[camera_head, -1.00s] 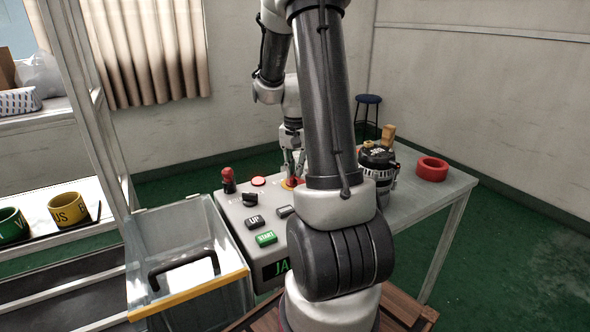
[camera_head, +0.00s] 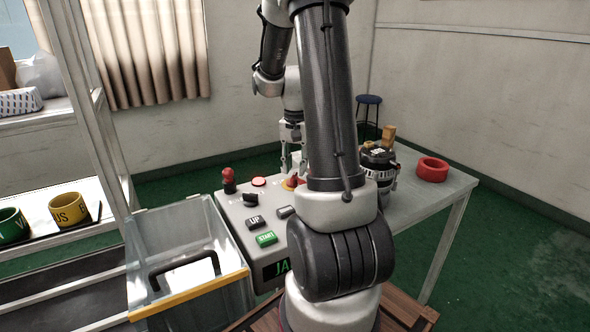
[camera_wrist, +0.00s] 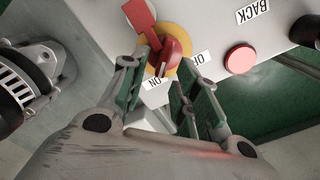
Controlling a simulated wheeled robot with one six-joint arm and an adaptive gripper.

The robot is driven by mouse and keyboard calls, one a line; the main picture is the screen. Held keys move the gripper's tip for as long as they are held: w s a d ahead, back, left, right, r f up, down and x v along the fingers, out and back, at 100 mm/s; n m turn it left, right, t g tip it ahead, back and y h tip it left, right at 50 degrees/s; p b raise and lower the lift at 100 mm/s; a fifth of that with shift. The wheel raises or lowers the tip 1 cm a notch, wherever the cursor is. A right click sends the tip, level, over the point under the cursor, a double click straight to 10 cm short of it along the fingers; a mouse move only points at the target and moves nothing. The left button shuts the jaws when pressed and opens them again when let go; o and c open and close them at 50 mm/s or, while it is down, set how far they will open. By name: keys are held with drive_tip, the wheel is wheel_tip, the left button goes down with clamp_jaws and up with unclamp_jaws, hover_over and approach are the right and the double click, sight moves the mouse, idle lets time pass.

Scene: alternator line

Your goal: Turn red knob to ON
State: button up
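The red knob (camera_head: 294,181) sits on a yellow round plate on the control panel, partly under my gripper (camera_head: 293,168). In the wrist view the red knob (camera_wrist: 172,50) shows a pale mark at its end near the "ON" label (camera_wrist: 157,83); the other label (camera_wrist: 202,59), partly hidden, appears to read OFF. A red flat piece (camera_wrist: 139,14) extends from the knob toward the upper left. My gripper (camera_wrist: 156,80) is open and empty, with its fingers apart just above the panel. The knob lies beyond the fingertips and appears clear of them.
The panel also has a round red button (camera_head: 259,181), a red-topped lever (camera_head: 228,179), a black switch (camera_head: 250,199) and a green START button (camera_head: 266,238). An alternator (camera_head: 378,166) stands close to the right, with a red ring (camera_head: 432,169) beyond. A clear bin (camera_head: 222,232) is left.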

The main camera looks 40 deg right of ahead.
wheel_tip(320, 180, up, 10)
drive_tip(key=shift+w, duration=0.3)
drive_tip(key=shift+d+f, duration=0.1)
idle(0.3)
